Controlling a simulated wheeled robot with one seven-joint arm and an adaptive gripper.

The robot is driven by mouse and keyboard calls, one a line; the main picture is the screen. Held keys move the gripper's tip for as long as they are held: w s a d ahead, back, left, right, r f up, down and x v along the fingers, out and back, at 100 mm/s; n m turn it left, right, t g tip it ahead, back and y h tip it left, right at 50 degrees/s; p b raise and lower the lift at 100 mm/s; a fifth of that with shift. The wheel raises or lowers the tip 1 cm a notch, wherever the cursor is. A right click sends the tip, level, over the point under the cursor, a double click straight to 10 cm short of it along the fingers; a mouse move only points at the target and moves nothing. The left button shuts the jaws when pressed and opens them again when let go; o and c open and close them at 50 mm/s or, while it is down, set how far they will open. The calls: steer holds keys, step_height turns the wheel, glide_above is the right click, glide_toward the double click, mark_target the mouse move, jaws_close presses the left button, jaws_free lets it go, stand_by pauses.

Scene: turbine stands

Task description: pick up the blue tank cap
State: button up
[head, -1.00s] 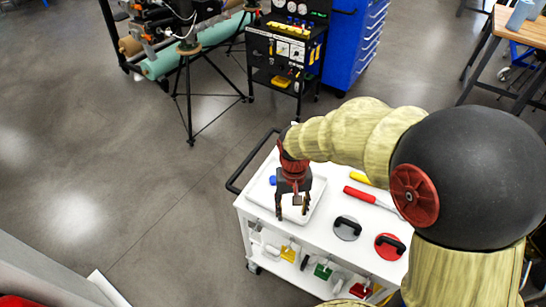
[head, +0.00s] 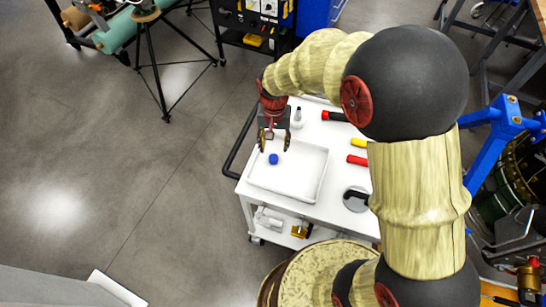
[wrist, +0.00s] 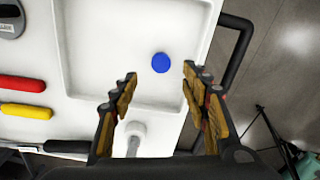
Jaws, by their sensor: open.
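The blue tank cap (head: 273,158) lies in a shallow white tray (head: 312,180) on top of a white cart. It is small and round, and in the wrist view the cap (wrist: 160,62) shows ahead of the fingertips, between their lines and nearer the right finger. My gripper (head: 275,146) is open and empty, above the tray's far left part. In the wrist view my gripper (wrist: 158,75) shows both fingers spread apart, with nothing between them. The cap is not touched by the fingers as far as I can see.
A white bottle-like thing (head: 298,117) stands beside the tray at the back. Red (head: 357,160) and yellow (head: 359,143) handles and a grey disc with a black handle (head: 356,198) lie to the right. A black rail (head: 238,140) runs along the cart's left end.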

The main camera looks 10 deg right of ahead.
mark_target(273, 157)
step_height(273, 157, down, 8)
steer(key=b, duration=0.2)
steer(key=shift+w+a+b, duration=0.1)
steer(key=shift+w+b, duration=0.05)
steer(key=shift+b, duration=0.15)
steer(key=c, duration=0.3)
steer(key=c, duration=0.7)
steer(key=shift+r, duration=0.15)
